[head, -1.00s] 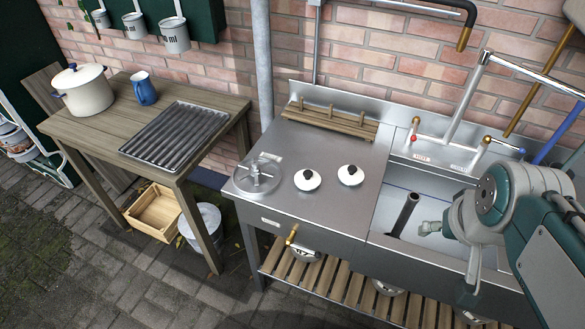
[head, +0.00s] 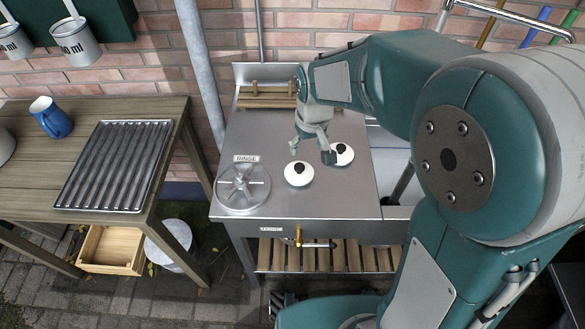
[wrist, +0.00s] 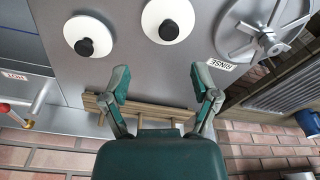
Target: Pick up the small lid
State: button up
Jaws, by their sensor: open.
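Two white round lids with black knobs lie on the metal counter. In the head view the left lid (head: 298,174) is near the rinse wheel, and the right lid (head: 344,158) is partly hidden behind a finger. The wrist view, with the wall at the bottom, shows the lid near the wheel (wrist: 157,28) and the other lid (wrist: 72,28). They look nearly equal in size; I cannot tell surely which is smaller. My gripper (head: 311,150) is open and empty above the counter, close to both lids. Its fingers (wrist: 160,82) point toward them, apart from both in the wrist view.
A metal wheel (head: 243,187) marked RINSE stands left of the lids. A wooden rack (head: 262,97) lies against the brick wall behind. To the left, a wooden table (head: 35,187) holds a ridged tray (head: 115,166) and a blue jug (head: 51,117). The counter's front is clear.

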aim_at(298, 166)
jog(key=f, duration=0.3)
jog(key=a+f, duration=0.1)
jog(key=f, duration=0.2)
jog(key=w+f, duration=0.1)
jog(key=f, duration=0.2)
jog(key=shift+a, duration=0.35)
jog(key=shift+d+f, duration=0.1)
jog(key=shift+d, duration=0.15)
jog(key=shift+a, duration=0.3)
grip_shut()
